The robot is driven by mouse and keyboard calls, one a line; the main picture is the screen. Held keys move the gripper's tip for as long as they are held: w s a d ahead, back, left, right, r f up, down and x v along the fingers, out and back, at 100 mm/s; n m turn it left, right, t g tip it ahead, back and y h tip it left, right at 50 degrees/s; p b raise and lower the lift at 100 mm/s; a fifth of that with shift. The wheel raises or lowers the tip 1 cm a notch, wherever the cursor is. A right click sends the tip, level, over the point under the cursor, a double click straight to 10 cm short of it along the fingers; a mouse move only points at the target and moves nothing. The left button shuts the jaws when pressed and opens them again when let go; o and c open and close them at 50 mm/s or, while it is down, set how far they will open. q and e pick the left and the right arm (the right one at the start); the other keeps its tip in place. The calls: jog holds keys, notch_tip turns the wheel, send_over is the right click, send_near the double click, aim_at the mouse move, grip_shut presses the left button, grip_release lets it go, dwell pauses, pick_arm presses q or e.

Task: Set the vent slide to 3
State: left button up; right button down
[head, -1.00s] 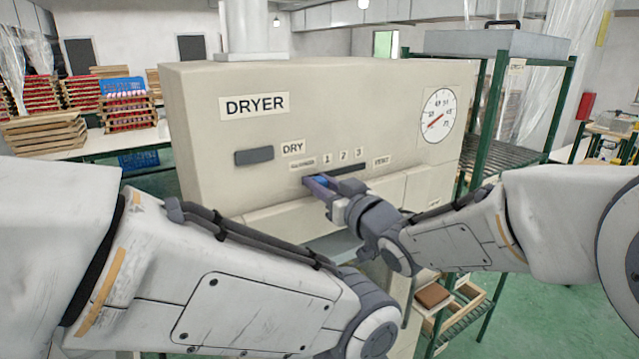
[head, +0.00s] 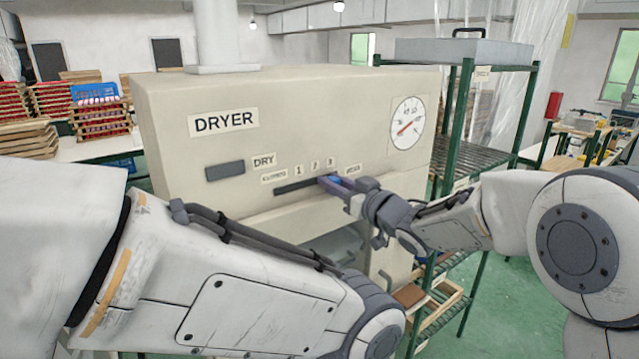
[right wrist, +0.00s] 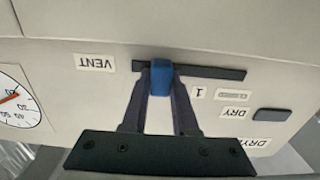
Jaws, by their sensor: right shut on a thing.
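The beige dryer (head: 290,105) has a dark horizontal vent slot (head: 295,187) with the labels CLOSED, 1, 2, 3 (head: 331,162) and VENT above it. My right gripper (head: 331,182) is shut on the blue vent slide knob (right wrist: 162,82), near the slot's VENT end. In the head view the knob sits about below the 3. In the right wrist view, which is upside down, the fingers stand on both sides of the knob, the 1 (right wrist: 200,94) shows and the 2 and 3 are hidden. My left arm crosses the lower left; its gripper is out of frame.
A round dial (head: 407,123) is at the dryer's upper right and a dark handle (head: 225,171) at its left. A green metal rack (head: 462,120) stands to the right. Stacked wooden trays (head: 30,140) are on a table at the left.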

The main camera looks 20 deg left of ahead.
jog(key=shift+w+d+r, duration=0.15)
jog(key=shift+w+d, duration=0.5)
jog(key=shift+w, duration=0.3)
jog(key=c, duration=0.7)
grip_release()
jog(key=shift+w, duration=0.15)
jog(key=b+v, duration=0.4)
jog(key=v, duration=0.6)
jog(key=shift+s+d, duration=0.2)
